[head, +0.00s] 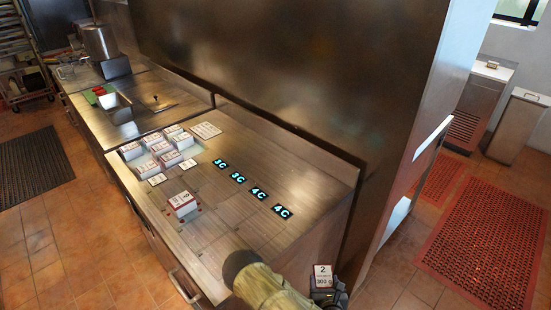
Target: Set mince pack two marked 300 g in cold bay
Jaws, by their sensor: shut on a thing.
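My gripper (328,293) is at the bottom, right of the counter's near end, and is shut on a mince pack (322,274). The pack's white label has a red top edge and reads 2 and 300 g. Most of the pack's body and the fingers are hard to make out. Four lit temperature readouts lie in a row on the steel counter (232,216): two read 3C (220,164) and two read 4C (282,210). No bay edges are clear beside them.
Several white packs (160,146) stand grouped at the counter's left, with flat label cards beside them. A single red and white pack (183,204) sits nearer the front edge. A tall dark panel (300,70) rises behind. The counter between the single pack and the readouts is clear.

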